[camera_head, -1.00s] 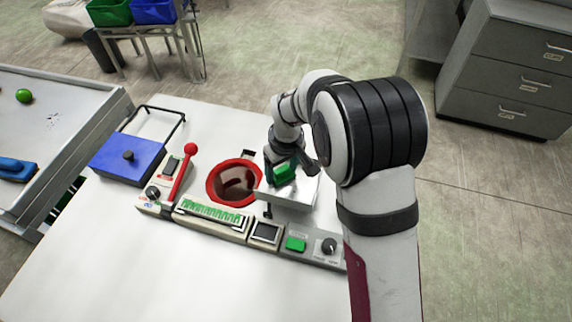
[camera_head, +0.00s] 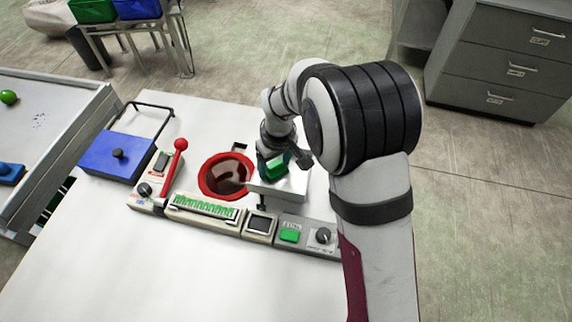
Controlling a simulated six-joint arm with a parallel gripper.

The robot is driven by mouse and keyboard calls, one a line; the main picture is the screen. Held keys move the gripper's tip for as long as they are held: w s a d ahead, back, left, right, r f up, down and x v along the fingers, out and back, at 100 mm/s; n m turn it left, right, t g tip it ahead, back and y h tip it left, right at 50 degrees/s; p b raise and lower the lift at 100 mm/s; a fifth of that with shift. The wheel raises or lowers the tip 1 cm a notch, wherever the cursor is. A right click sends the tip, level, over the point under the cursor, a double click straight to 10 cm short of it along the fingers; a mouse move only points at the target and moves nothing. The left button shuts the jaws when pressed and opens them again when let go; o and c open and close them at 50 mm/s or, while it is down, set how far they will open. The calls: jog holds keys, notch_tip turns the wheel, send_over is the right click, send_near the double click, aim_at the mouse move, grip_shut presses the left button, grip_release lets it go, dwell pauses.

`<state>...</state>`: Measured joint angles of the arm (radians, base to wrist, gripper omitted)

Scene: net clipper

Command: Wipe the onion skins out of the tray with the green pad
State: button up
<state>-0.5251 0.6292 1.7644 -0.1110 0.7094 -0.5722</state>
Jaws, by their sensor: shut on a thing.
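The green pad (camera_head: 277,168) is in my gripper (camera_head: 275,172), which is shut on it. My gripper and the pad are at the left part of the light grey tray (camera_head: 290,188), to the right of the red-rimmed opening. I cannot tell whether the pad touches the tray floor. My arm and gripper hide much of the tray, and no onion skins can be made out in it.
A red-rimmed round opening (camera_head: 227,177) is left of the tray. A red-knobbed lever (camera_head: 180,146), a console with a green button (camera_head: 290,236) and a blue box (camera_head: 117,156) stand around it. The white table (camera_head: 130,270) is clear in front.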

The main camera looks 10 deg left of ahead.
aim_at(289, 182)
jog(key=shift+a, duration=0.25)
jog(key=shift+d+f, duration=0.15)
jog(key=shift+d, duration=2.3)
jog(key=shift+s, duration=1)
jog(key=shift+s+a, duration=0.15)
jog(key=shift+a, duration=0.05)
jog(key=shift+a+r, duration=0.2)
jog(key=shift+a, duration=2)
jog(key=shift+d+f, duration=0.1)
jog(key=shift+d, duration=2.25)
jog(key=shift+a, duration=2.45)
